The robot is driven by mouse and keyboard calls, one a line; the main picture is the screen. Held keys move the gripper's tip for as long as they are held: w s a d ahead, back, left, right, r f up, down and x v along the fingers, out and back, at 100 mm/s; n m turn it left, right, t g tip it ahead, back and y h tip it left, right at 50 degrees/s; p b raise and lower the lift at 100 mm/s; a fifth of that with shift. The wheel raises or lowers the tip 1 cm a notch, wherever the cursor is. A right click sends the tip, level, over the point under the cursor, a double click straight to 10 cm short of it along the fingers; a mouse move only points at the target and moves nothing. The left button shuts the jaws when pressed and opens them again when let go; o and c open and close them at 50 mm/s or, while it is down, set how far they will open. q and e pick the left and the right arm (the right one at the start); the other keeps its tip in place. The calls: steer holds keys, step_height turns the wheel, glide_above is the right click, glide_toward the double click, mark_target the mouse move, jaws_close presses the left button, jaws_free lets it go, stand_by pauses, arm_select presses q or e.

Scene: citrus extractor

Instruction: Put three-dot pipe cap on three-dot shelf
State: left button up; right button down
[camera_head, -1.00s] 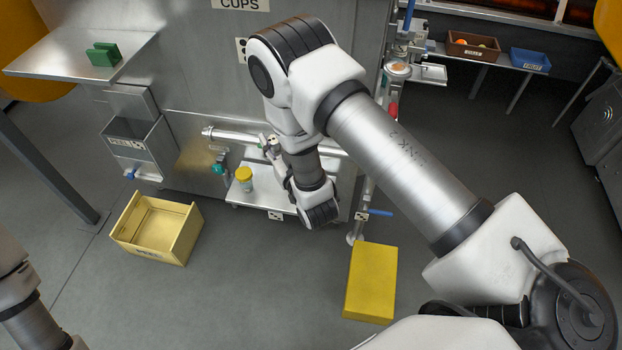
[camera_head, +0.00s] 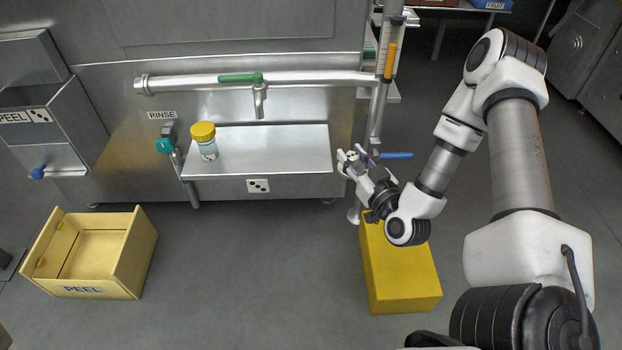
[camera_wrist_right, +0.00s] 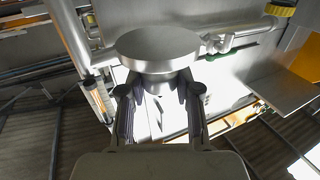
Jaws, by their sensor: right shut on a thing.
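My right gripper (camera_head: 358,168) is just off the right end of a steel shelf. In the wrist view this gripper (camera_wrist_right: 158,92) is shut on the stem of a round metal pipe cap (camera_wrist_right: 158,43), whose flat disc faces away from my palm. The cap (camera_head: 352,157) is small in the head view, and I cannot clearly read its dots. The three-dot shelf (camera_head: 270,160) carries a white plate with three black dots (camera_head: 258,186) on its front edge. My left gripper is out of view.
A jar with a yellow lid (camera_head: 204,140) stands on the shelf's left part; its middle and right are clear. A steel pipe with a green handle (camera_head: 240,78) runs above. A blue lever (camera_head: 396,155) is beside my gripper. A yellow block (camera_head: 400,270) is below.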

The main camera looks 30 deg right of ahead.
steer(key=shift+s+d+f, duration=0.1)
steer(key=shift+f, duration=0.5)
steer(key=b, duration=0.7)
glide_above(311, 152)
steer(key=shift+s+f, duration=0.45)
steer(key=shift+f, duration=0.1)
steer(key=f+b, duration=0.1)
steer(key=f, duration=0.1)
steer(key=f+b, duration=0.2)
steer(key=shift+w, duration=0.4)
steer(key=shift+r, duration=0.3)
steer(key=shift+f, duration=0.2)
steer(key=c, duration=0.8)
jaws_free()
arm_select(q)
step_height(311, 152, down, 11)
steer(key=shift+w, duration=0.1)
